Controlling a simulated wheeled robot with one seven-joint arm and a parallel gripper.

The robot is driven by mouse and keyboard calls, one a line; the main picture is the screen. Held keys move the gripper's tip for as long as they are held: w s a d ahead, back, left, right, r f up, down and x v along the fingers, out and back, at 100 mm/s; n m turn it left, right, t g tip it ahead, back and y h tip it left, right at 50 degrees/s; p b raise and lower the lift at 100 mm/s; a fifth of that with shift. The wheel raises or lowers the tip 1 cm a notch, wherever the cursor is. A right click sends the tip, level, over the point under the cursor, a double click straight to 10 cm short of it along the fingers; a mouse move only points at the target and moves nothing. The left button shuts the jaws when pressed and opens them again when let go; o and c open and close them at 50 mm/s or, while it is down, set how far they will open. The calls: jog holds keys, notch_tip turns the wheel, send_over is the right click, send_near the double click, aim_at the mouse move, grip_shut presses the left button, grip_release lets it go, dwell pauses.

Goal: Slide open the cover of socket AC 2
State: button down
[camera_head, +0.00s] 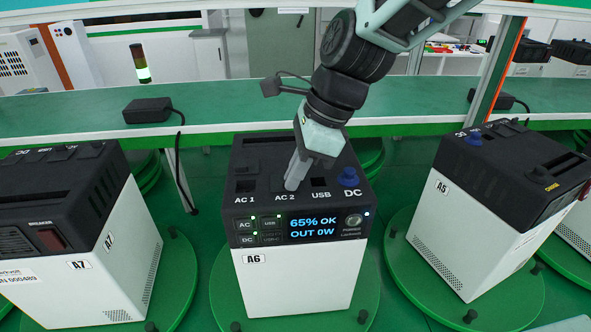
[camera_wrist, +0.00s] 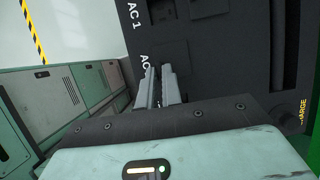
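The power station A6 (camera_head: 300,275) stands on a green turntable in the middle of the head view, with a dark top panel. The AC 2 label (camera_head: 285,197) is on that panel, between AC 1 and USB. My gripper (camera_head: 293,182) points down at the AC 2 spot, and its fingers hide most of the socket and cover. In the wrist view the two grey fingers (camera_wrist: 160,75) lie close together with a narrow gap, beside the partly hidden AC 2 label (camera_wrist: 146,60). I cannot tell whether they touch the cover, and nothing shows between them.
The AC 1 socket (camera_head: 246,169) is to the left, the USB port (camera_head: 320,184) and the blue DC knob (camera_head: 348,177) to the right. Unit A7 (camera_head: 90,260) stands left and unit A5 (camera_head: 470,225) right. A green bench (camera_head: 230,100) holding a black adapter (camera_head: 147,110) runs behind.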

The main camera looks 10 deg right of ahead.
aim_at(284, 170)
jog(key=w+p, duration=0.1)
jog(key=w, duration=0.1)
jog(key=w+p, duration=0.2)
jog(key=w, duration=0.1)
jog(key=shift+w+d+r, duration=0.1)
jog(key=shift+r, duration=0.1)
jog(key=shift+w+f, duration=0.1)
jog(key=shift+w, duration=0.25)
jog(key=c, duration=1.6)
grip_release()
jog(key=shift+w, duration=0.1)
jog(key=shift+o, duration=0.2)
jog(key=b+v, duration=0.3)
jog(key=v, duration=1.4)
jog(key=shift+d, duration=0.15)
